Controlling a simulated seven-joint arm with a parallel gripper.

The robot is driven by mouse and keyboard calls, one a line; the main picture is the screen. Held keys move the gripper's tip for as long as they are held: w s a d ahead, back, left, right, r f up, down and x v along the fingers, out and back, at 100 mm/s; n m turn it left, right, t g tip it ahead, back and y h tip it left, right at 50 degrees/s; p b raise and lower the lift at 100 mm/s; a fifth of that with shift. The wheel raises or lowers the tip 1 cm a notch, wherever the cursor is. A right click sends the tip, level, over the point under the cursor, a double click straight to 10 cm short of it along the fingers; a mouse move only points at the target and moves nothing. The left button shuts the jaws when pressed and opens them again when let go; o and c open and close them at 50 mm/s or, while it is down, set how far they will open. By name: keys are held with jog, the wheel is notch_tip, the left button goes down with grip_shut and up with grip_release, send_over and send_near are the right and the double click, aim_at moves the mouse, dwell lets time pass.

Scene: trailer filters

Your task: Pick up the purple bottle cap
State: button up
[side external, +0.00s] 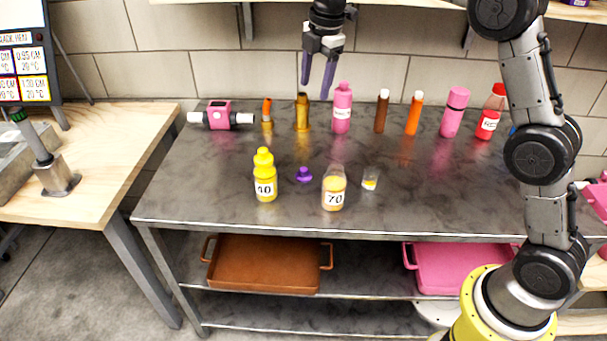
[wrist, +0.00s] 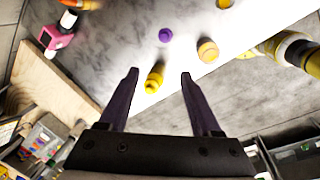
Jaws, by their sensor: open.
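The purple bottle cap (side external: 304,174) lies on the grey table between a yellow bottle labelled 40 (side external: 265,176) and a clear-topped bottle labelled 70 (side external: 334,188). In the wrist view the purple cap (wrist: 166,35) shows beyond my fingertips, above the gap between them. My gripper (side external: 318,90) is open and empty. It hangs above the back part of the table, well above the surface and apart from the cap. The two purple fingers also show spread in the wrist view (wrist: 160,75).
A small clear cup (side external: 370,179) stands right of bottle 70. Along the back stand a pink device (side external: 219,116), a golden bottle (side external: 302,113), a pink bottle (side external: 342,108), an orange tube (side external: 414,114) and a red bottle (side external: 490,112). The table's middle is mostly bare.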

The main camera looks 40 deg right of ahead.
jog(key=g, duration=0.2)
send_over(303, 169)
notch_tip(303, 169, down, 10)
jog(key=f, duration=1.1)
jog(key=shift+s, duration=0.2)
jog(key=shift+w+f, duration=0.15)
jog(key=shift+f, duration=2.9)
grip_shut()
